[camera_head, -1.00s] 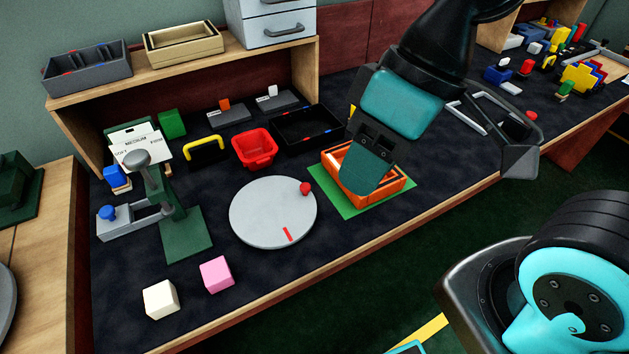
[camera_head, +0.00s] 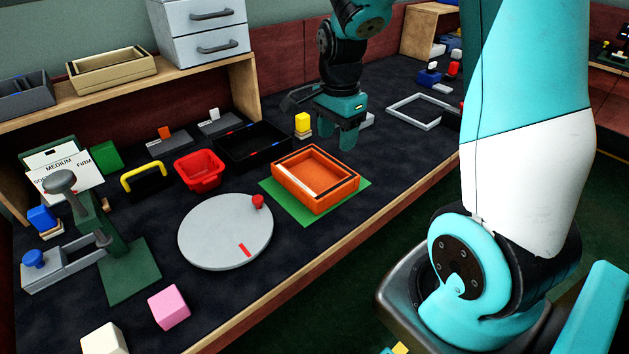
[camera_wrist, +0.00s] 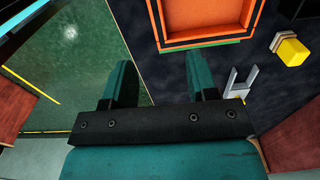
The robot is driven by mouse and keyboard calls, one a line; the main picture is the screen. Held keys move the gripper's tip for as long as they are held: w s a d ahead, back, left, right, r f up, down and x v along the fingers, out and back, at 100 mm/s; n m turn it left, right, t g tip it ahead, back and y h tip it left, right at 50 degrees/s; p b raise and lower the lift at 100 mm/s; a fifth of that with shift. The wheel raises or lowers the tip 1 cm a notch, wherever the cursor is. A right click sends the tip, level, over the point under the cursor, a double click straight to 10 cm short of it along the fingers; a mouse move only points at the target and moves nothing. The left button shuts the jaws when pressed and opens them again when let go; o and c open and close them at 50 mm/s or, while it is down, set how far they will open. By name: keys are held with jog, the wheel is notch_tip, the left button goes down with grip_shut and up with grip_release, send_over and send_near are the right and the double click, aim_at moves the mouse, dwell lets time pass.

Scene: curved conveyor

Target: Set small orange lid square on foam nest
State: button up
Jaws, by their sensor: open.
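My gripper (camera_head: 342,138) is open over the dark bench, right of and behind an orange open-topped box. Its two teal fingers are apart with nothing between them in the wrist view (camera_wrist: 162,85). The orange box (camera_head: 340,195) sits on a green mat (camera_head: 293,208), with a pale strip along its inside. Part of the box also shows at the top of the wrist view (camera_wrist: 205,41). I cannot pick out a separate small orange lid or a foam nest for certain. A small orange piece (camera_head: 165,132) stands on a grey block at the back.
A yellow block (camera_head: 302,122) stands close left of my gripper. A black tray (camera_head: 240,160), red bin (camera_head: 200,172) and round grey plate (camera_head: 215,235) lie further left. A grey frame (camera_head: 410,120) lies to the right. The bench's front edge is clear near the mat.

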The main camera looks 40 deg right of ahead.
send_over(337, 186)
jog(key=f, duration=0.6)
jog(key=f+b, duration=0.1)
jog(key=f, duration=0.2)
jog(key=shift+w+a, duration=0.2)
jog(key=shift+w, duration=0.15)
jog(key=f, duration=0.5)
jog(key=shift+s+d+f, duration=0.1)
jog(key=shift+s+d, duration=0.15)
jog(key=shift+s, duration=0.1)
grip_shut()
